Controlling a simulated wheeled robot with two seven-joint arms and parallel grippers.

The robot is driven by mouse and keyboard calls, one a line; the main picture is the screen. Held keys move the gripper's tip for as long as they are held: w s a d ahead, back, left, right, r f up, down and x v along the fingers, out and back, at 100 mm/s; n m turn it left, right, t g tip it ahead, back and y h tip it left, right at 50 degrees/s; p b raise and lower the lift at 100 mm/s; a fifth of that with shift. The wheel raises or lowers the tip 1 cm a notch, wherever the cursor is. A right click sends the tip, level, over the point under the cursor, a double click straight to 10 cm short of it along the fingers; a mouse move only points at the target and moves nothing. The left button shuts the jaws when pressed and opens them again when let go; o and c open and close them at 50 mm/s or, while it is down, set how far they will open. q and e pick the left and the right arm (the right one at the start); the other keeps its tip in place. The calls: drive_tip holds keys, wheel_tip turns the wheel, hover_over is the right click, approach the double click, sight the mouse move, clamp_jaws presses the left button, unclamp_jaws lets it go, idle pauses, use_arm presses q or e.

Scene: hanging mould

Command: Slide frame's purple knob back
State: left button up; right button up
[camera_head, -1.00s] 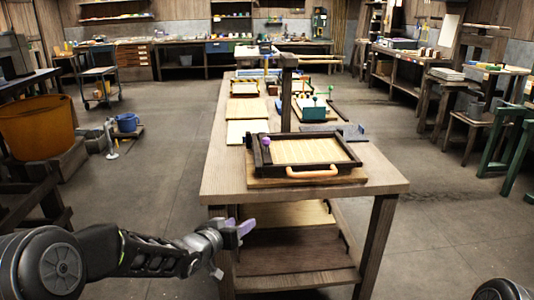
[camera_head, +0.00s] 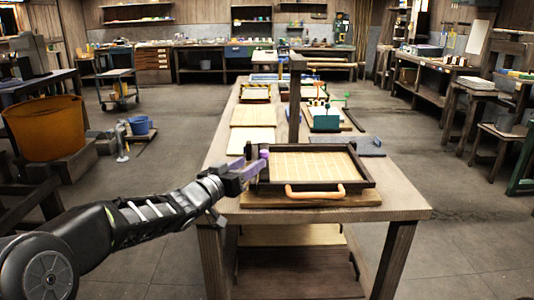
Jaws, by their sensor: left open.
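The dark wooden frame (camera_head: 362,178) lies on a board on the long table, with a pale gridded panel (camera_head: 312,165) inside it and an orange handle (camera_head: 315,193) on its near side. The small purple knob (camera_head: 264,154) stands at the frame's left side. My left gripper (camera_head: 248,169) is open, its lavender fingertips just left of and in front of the knob. The fingertips overlap the frame's left edge in the picture, so I cannot tell whether they touch the knob. My right gripper is out of view.
A dark upright post (camera_head: 295,105) rises from the table behind the frame. Pale boards (camera_head: 251,140) and a teal block (camera_head: 325,118) lie farther back. The near-right tabletop (camera_head: 400,200) is bare. An orange tub (camera_head: 45,128) stands at left.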

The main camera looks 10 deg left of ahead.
sight(264, 155)
use_arm(q)
drive_tip(key=shift+x, duration=4)
drive_tip(key=shift+s, duration=0.1)
clamp_jaws()
drive_tip(key=shift+f, duration=0.1)
